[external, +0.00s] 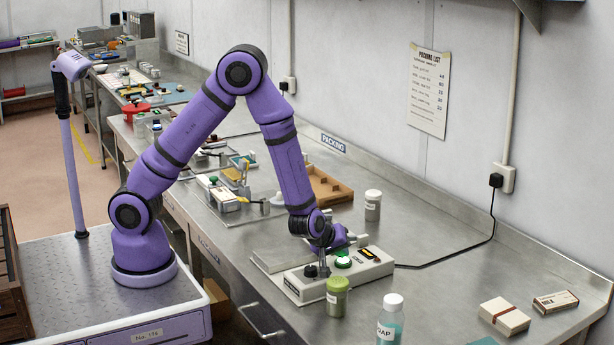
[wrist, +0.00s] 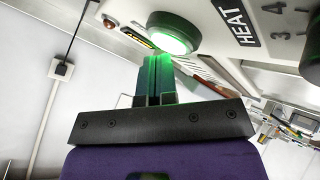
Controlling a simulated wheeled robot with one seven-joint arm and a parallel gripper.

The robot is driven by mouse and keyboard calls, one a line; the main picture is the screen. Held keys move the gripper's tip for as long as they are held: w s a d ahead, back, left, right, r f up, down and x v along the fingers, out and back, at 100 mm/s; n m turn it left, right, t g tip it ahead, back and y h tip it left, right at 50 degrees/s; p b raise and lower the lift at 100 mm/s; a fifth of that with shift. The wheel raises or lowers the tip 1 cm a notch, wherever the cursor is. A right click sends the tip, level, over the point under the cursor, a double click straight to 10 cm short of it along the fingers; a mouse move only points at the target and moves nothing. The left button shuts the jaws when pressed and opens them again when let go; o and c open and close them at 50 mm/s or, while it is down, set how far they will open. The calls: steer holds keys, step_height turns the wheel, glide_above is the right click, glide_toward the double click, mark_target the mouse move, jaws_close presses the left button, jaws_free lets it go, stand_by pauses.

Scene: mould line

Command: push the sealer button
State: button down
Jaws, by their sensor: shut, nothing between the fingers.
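The sealer (external: 375,268) is a pale box on the steel bench, with a green button (external: 343,261) on its top. In the wrist view the button (wrist: 175,38) is a lit green disc in a dark round collar. My gripper (wrist: 158,58) is shut and empty, its two fingers together and tinted by the green light. Its tips are right at the near edge of the button; I cannot tell whether they touch. In the external view my wrist hangs just above the sealer, and the fingertips are hard to make out there.
A dark dial stands beside the HEAT label (wrist: 232,20). A green-lidded jar (external: 338,297), a soap bottle (external: 390,322) and another jar (external: 372,206) stand close around the sealer. Small boxes (external: 504,316) lie at the right.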

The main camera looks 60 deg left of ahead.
mark_target(341, 259)
stand_by(0.3)
steer(key=shift+r, duration=0.4)
steer(key=shift+r, duration=3.05)
